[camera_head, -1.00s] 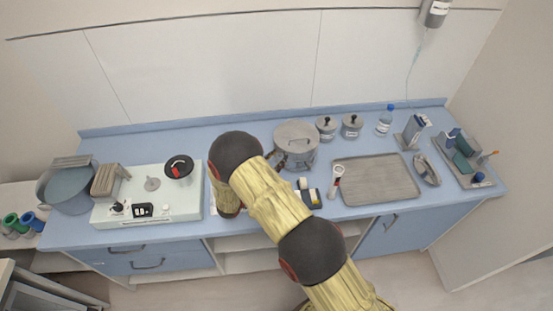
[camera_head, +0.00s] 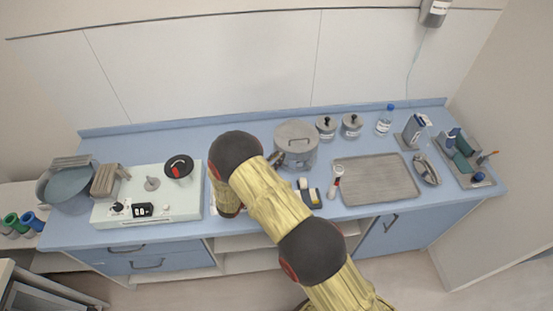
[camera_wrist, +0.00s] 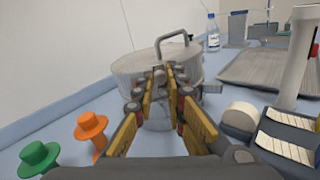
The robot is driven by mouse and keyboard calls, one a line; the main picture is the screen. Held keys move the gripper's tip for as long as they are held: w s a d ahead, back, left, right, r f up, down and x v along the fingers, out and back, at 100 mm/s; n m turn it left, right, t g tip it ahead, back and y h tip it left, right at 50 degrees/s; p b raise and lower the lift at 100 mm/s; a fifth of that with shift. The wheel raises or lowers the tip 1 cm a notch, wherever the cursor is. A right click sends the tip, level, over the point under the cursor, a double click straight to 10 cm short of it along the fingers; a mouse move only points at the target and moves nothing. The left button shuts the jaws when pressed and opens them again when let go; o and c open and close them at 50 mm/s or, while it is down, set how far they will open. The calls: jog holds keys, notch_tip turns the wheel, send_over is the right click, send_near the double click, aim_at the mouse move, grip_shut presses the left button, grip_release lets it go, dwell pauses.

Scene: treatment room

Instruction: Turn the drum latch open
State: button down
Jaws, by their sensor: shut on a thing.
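The drum is a grey metal cylinder (camera_head: 297,138) with a flat lid and a bar handle, standing on the blue counter. In the wrist view the drum (camera_wrist: 128,72) is straight ahead. My gripper (camera_head: 280,160) is at the drum's front left side, partly hidden behind my own arm. In the wrist view my gripper (camera_wrist: 161,76) has its fingertips closed together against the drum's front, on a small grey part that appears to be the drum latch (camera_wrist: 160,74). The fingers hide most of the latch, so its angle cannot be told. A small grey tab (camera_wrist: 212,88) juts from the drum's right side.
An orange peg (camera_wrist: 91,130) and a green peg (camera_wrist: 38,158) stand left of the gripper. Right of it are a dark block with white pads (camera_wrist: 285,143) and a metal tray (camera_head: 377,180). Two lidded canisters (camera_head: 326,128) (camera_head: 351,125) stand behind right. A white board (camera_head: 180,207) lies left.

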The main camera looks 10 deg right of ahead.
jog(key=m+b, duration=0.2)
jog(key=b, duration=0.1)
jog(key=d+m+b, duration=0.1)
jog(key=m+b, duration=0.1)
jog(key=shift+s+f+y, duration=0.25)
jog(key=shift+s+y, duration=0.05)
jog(key=shift+s, duration=0.05)
jog(key=m+b, duration=0.2)
jog(key=b, duration=0.1)
jog(key=m+b, duration=0.1)
jog(key=shift+s+d+f+m+b, duration=0.25)
jog(key=shift+s+f+m+b, duration=0.05)
jog(key=shift+m+b, duration=0.1)
jog(key=m+b, duration=0.1)
jog(key=b, duration=0.2)
jog(key=f+m+b, duration=0.1)
jog(key=m+b, duration=0.3)
jog(key=b, duration=0.1)
jog(key=shift+s+d+f+y+b, duration=0.15)
jog(key=shift+s+d+y+b, duration=0.15)
jog(key=shift+s+d+b, duration=0.05)
jog(key=m+b, duration=0.2)
jog(key=shift+b, duration=0.4)
jog(key=shift+d+m, duration=0.1)
jog(key=shift+m, duration=0.2)
jog(key=shift+s, duration=0.1)
jog(key=c, duration=1.8)
grip_release()
